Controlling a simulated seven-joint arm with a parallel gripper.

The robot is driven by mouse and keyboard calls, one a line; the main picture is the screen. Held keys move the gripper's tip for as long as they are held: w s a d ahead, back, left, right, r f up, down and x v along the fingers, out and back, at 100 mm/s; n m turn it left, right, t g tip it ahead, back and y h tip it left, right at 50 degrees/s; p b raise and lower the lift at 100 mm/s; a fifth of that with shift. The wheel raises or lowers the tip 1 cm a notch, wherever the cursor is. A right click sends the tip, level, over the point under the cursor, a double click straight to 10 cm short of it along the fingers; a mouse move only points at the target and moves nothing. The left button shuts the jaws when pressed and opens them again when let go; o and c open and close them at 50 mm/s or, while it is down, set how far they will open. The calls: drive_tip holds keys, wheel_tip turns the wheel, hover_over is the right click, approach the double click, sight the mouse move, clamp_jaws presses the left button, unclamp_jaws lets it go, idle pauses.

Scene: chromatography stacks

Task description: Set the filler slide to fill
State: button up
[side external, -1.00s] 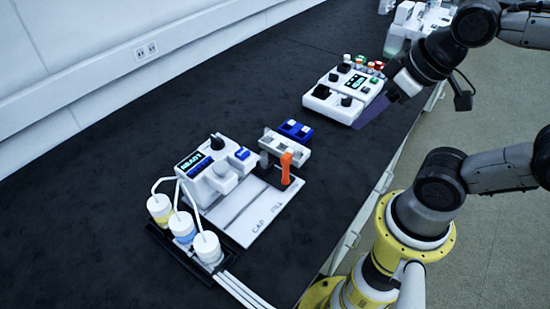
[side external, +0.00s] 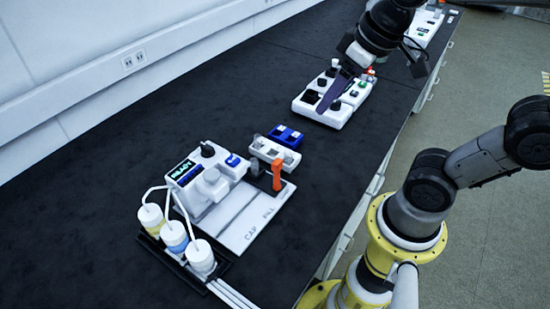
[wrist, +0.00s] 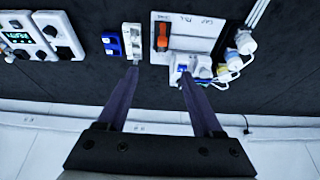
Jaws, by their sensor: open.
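The filler (side external: 212,172) is a white machine with a lit display, and it also shows in the wrist view (wrist: 190,65). Its white plate (side external: 235,232) is marked CAP and FILL, and shows in the wrist view (wrist: 195,35).
A blue block (side external: 286,136) and a white rack (side external: 275,153) sit just beyond the handle. A white control box (side external: 315,108) with knobs stands behind my gripper. Capped bottles (side external: 175,236) with tubes stand at the front left. The dark bench (side external: 180,120) is clear toward the wall.

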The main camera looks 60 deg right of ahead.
drive_tip(key=w+f+g, duration=0.2)
drive_tip(key=w, duration=0.5)
drive_tip(key=g, duration=0.3)
approach(277, 161)
wheel_tip(277, 161, down, 9)
drive_tip(key=shift+s+r, duration=0.1)
drive_tip(key=shift+s, duration=0.05)
drive_tip(key=shift+c, duration=0.3)
clamp_jaws()
idle(0.8)
